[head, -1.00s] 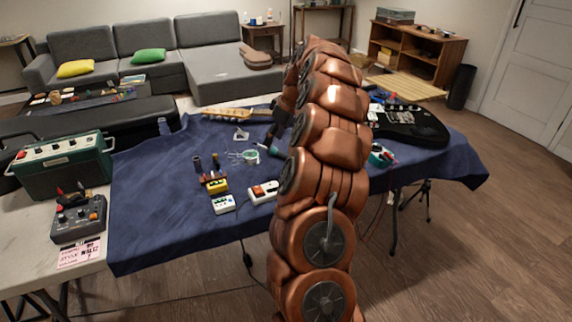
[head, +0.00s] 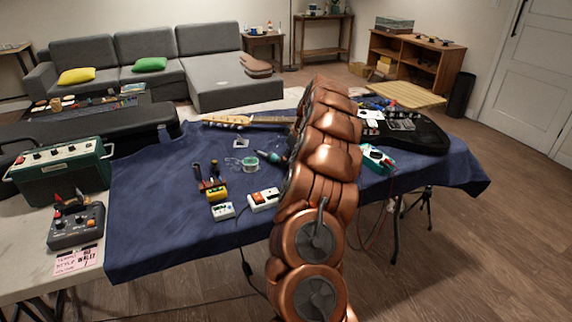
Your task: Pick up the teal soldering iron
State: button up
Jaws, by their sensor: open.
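The teal soldering iron (head: 272,157) lies on the blue cloth near the middle of the table, just left of my arm. Its teal handle shows, and its right end runs close to or behind the arm in this view. My copper-coloured arm rises in front of the table and bends forward over it. My gripper is hidden behind the arm, so its place relative to the iron cannot be seen.
A solder spool (head: 250,164) lies left of the iron. A guitar neck (head: 240,121) lies behind; a black guitar body (head: 420,135) and green meter (head: 377,159) are right.

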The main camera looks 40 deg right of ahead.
jog(key=shift+x, duration=0.8)
grip_shut()
